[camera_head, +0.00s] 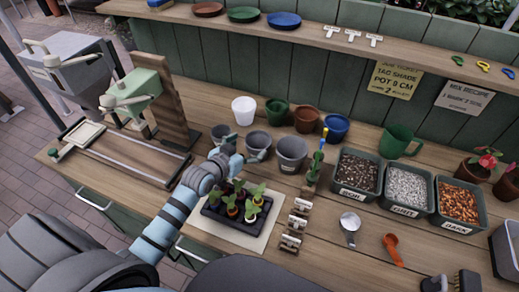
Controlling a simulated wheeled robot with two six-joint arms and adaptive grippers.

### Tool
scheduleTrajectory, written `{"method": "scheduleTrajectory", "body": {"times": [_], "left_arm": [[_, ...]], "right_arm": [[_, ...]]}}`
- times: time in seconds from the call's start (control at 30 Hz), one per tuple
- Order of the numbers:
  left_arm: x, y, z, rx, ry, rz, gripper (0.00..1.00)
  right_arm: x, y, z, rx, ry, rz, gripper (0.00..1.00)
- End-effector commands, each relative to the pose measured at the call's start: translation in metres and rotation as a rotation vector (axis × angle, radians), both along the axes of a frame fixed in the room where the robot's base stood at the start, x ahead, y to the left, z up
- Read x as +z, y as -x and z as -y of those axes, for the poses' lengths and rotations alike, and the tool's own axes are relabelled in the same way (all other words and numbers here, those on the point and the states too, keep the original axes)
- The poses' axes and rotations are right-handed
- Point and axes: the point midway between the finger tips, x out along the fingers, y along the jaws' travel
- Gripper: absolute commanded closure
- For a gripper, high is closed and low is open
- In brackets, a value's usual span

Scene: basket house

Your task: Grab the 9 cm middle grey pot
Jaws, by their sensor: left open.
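Three grey pots stand in a row on the bench: a smaller left one (221,133), the middle grey pot (258,140) and a larger right one (291,153). My left gripper (244,154) is open and empty, just in front of the left and middle grey pots. One finger is near the left pot and the other overlaps the lower front of the middle pot; I cannot tell whether they touch. My right gripper is not in view.
A seedling tray (236,223) lies below my left gripper. White (244,109), green (277,112), terracotta (307,119) and blue (336,128) pots stand behind. Filled bins (406,211) stand right; a scoop (349,224) and orange spoon (392,247) lie in front.

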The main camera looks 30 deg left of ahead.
Motion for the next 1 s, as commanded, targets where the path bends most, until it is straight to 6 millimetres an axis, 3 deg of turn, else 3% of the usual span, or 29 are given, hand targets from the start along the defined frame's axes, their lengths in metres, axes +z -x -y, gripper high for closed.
{"method": "scheduleTrajectory", "body": {"times": [0.4,0.63,0.77,1.0], "left_arm": [[-0.031,-0.058,0.008,-0.003,0.000,-0.002,0.20],[-0.031,-0.061,0.009,-0.004,-0.002,-0.002,0.22],[-0.030,-0.060,0.009,-0.004,-0.002,-0.002,0.43],[-0.031,-0.060,0.009,-0.004,-0.002,-0.002,0.44]], "right_arm": [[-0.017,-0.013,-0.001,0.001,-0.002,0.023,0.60],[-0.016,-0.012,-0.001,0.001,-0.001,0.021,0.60],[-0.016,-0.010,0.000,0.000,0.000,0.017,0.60],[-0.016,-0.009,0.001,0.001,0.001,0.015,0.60]]}}
